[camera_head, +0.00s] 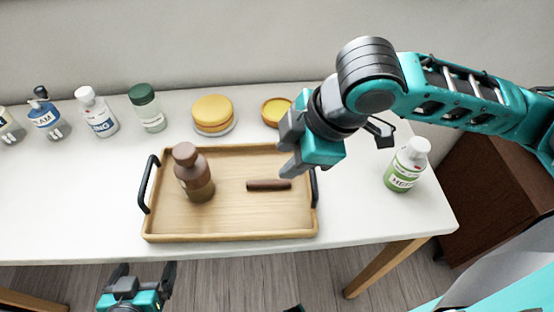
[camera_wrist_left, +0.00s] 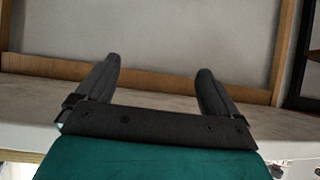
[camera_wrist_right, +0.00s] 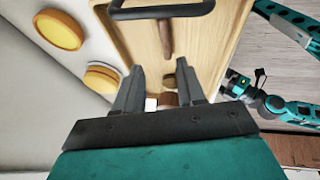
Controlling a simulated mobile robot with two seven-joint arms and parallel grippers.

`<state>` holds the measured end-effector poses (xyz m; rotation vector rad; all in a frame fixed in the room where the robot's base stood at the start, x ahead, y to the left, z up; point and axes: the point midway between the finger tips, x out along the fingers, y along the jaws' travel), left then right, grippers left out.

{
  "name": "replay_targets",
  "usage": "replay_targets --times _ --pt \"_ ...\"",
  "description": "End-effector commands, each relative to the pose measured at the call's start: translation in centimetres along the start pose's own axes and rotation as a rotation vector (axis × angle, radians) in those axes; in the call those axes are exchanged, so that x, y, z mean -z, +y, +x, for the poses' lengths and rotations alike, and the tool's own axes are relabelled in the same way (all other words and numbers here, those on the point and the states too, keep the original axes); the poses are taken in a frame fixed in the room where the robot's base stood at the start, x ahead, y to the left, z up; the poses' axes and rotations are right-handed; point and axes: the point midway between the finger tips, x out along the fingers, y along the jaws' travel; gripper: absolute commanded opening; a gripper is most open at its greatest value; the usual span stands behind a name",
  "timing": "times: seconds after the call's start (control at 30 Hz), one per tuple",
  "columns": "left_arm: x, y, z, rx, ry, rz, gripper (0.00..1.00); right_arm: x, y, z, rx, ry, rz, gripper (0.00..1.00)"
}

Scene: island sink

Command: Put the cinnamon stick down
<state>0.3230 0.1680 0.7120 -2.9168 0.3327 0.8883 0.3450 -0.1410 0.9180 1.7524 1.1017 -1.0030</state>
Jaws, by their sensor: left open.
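The cinnamon stick (camera_head: 268,184), a short dark brown rod, lies flat on the wooden tray (camera_head: 230,237), right of its middle. It also shows in the right wrist view (camera_wrist_right: 165,38), below the tray's black handle. My right gripper (camera_head: 288,152) is above the tray's right end, apart from the stick. Its fingers (camera_wrist_right: 160,72) are spread, with no stick held between them. My left gripper (camera_head: 145,268) is open and empty in front of the table's front edge; its spread fingers show in the left wrist view (camera_wrist_left: 158,70).
A brown bottle (camera_head: 194,177) stands on the tray's left part. Behind are several bottles, a yellow round stack (camera_head: 212,114) and a yellow-topped round dish (camera_head: 275,110). A green-labelled bottle (camera_head: 408,165) stands at the table's right. The table left of the tray is clear.

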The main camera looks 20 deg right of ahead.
Motion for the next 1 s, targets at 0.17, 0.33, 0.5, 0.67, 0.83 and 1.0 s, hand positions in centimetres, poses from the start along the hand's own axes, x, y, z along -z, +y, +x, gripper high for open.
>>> replay_targets --times 0.17,0.33,0.5,0.67,0.83,1.0 --pt "-0.1 -0.2 -0.5 0.008 -0.007 -0.001 0.95 0.1 0.1 -2.8 -0.004 0.002 0.000 0.39" --pt "-0.5 -0.4 -0.5 0.012 -0.014 -0.003 0.95 0.1 0.1 -3.5 -0.003 0.002 -0.002 0.39" --pt "-0.5 -0.5 -0.5 0.015 -0.015 -0.003 0.95 0.1 0.1 -3.5 -0.004 0.002 -0.001 0.39" --pt "-0.5 -0.5 -0.5 0.015 -0.014 -0.003 0.95 0.1 0.1 -3.5 -0.004 0.003 -0.001 0.39" --pt "-0.4 -0.5 -0.5 0.014 -0.012 -0.003 0.95 0.1 0.1 -3.5 -0.004 0.003 -0.002 0.39" --pt "-0.2 -0.5 -0.5 0.014 -0.008 -0.003 0.95 0.1 0.1 -3.5 -0.004 0.003 -0.002 0.39"
